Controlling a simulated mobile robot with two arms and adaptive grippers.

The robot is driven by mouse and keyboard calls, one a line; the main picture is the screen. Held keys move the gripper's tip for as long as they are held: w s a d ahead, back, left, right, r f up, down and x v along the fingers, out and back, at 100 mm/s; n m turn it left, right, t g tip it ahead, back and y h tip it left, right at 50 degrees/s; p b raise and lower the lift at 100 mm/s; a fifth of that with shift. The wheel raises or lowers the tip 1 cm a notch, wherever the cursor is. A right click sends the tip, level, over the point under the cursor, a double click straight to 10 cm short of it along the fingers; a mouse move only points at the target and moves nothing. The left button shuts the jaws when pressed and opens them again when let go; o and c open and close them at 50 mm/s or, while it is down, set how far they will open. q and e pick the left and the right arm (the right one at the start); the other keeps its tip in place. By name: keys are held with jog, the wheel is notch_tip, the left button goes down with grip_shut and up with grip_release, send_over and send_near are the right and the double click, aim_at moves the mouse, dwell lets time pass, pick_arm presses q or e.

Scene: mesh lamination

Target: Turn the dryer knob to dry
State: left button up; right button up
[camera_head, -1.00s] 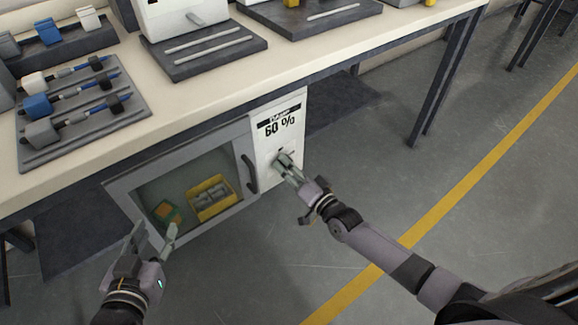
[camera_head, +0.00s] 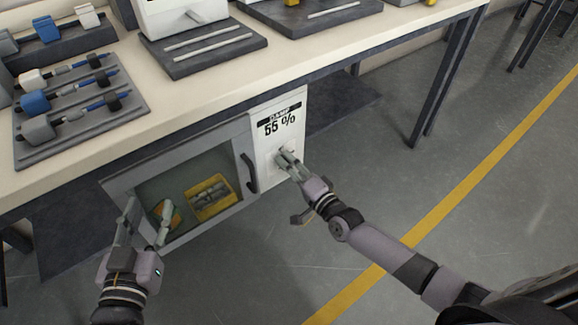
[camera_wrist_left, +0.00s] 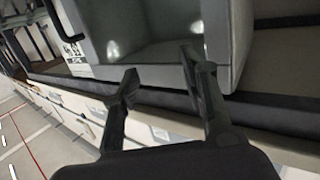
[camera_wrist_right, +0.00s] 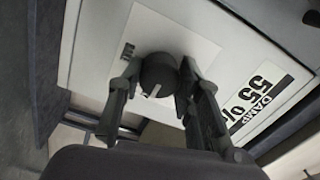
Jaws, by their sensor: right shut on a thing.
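The dryer (camera_head: 190,180) stands under the workbench with its glass door shut. Its white control panel (camera_head: 268,150) reads "DAMP 55 %", which also shows in the right wrist view (camera_wrist_right: 262,98). The dark round knob (camera_wrist_right: 160,72) with a pale pointer mark sits on the panel. My right gripper (camera_head: 284,158) is at the panel, and its fingers (camera_wrist_right: 158,88) are closed on the knob from both sides. In the head view the gripper hides the knob. My left gripper (camera_head: 148,222) is open and empty in front of the door's lower left; it also shows in the left wrist view (camera_wrist_left: 160,75).
Inside the dryer are a yellow bin (camera_head: 208,197) with grey parts and an orange-and-green item (camera_head: 168,212). A dark door handle (camera_head: 249,172) is left of the panel. The workbench top (camera_head: 125,140) overhangs the dryer. The floor to the right is clear.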

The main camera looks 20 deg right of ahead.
jog(key=o, duration=1.1)
jog(key=shift+o, duration=0.2)
jog(key=v, duration=1.2)
